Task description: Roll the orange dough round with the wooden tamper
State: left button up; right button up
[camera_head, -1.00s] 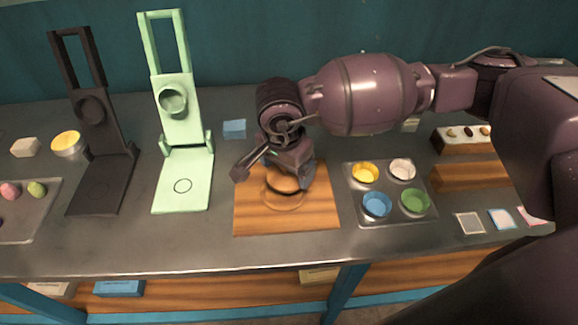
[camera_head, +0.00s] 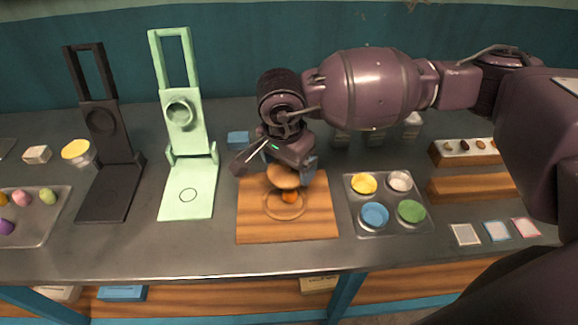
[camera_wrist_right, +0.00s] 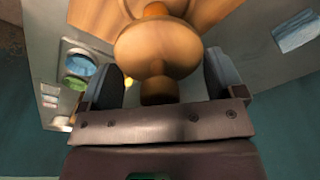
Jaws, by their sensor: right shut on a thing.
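The wooden tamper (camera_head: 283,179) is in my right gripper (camera_head: 277,166), above the wooden board (camera_head: 255,226). The right wrist view shows the tamper's rounded body (camera_wrist_right: 157,50) between the two fingers (camera_wrist_right: 160,85). The orange dough (camera_head: 289,197) is a small lump on the board, inside a round ring mark (camera_head: 272,212). It is just below the tamper and partly hidden by it. In the right wrist view an orange patch of dough (camera_wrist_right: 155,9) shows beyond the tamper. I cannot tell whether they touch. My left gripper is not in view.
Right of the board is a grey tray with colored cups (camera_head: 399,231). To the left stand a green press (camera_head: 187,200) and a black press (camera_head: 103,205). A tray of colored dough balls (camera_head: 50,228) lies far left. The counter's front strip is clear.

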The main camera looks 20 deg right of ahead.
jog(key=shift+r+p, duration=0.65)
jog(key=shift+r, duration=1.1)
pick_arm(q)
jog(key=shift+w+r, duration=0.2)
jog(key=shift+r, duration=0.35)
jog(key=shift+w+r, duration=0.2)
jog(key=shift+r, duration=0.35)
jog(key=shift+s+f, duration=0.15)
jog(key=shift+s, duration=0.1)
